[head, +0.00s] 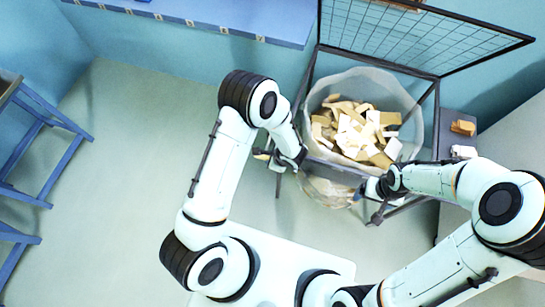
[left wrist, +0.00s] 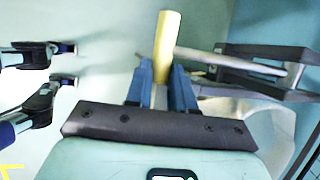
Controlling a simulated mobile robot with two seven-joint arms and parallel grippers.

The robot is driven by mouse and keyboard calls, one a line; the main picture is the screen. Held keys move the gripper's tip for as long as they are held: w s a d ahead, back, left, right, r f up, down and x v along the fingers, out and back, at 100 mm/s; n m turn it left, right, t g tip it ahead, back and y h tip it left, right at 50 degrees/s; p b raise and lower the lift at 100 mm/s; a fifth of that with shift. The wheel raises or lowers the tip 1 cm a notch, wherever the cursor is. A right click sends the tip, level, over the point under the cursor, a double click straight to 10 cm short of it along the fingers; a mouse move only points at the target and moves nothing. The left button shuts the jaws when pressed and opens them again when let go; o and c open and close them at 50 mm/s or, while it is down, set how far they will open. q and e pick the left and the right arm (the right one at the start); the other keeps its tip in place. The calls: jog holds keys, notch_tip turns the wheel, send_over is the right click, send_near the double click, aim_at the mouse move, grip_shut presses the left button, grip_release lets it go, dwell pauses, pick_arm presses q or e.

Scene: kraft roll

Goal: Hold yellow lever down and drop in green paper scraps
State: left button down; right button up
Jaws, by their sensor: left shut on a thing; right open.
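The yellow lever (left wrist: 167,48) stands between the blue fingers of my left gripper (left wrist: 161,85) in the left wrist view, and the gripper is shut on it. In the head view my left gripper (head: 268,156) is at the left side of the bin frame. My right gripper (head: 363,198) is open at the front right of the bin, below its rim; I see nothing held in it. The clear bag (head: 411,105) in the bin holds several tan and cream paper scraps (head: 352,130). I can make out no green scraps.
The mesh lid (head: 410,38) stands open behind the bag. A side table (head: 458,117) at the right carries a tan block (head: 463,128) and a white item (head: 464,151). A blue shelf (head: 215,18) is at the back, with blue stools (head: 45,125) at the left. Floor between is clear.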

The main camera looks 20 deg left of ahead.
pick_arm(q)
jog(key=shift+s+d+r, duration=0.1)
jog(key=shift+s+r, duration=0.3)
jog(key=shift+r, duration=0.45)
jog(key=shift+s+r, duration=0.4)
jog(key=shift+r, duration=0.45)
jog(key=c, duration=0.9)
grip_release()
jog(key=shift+r, duration=0.15)
jog(key=shift+w, duration=0.1)
jog(key=v, duration=1.2)
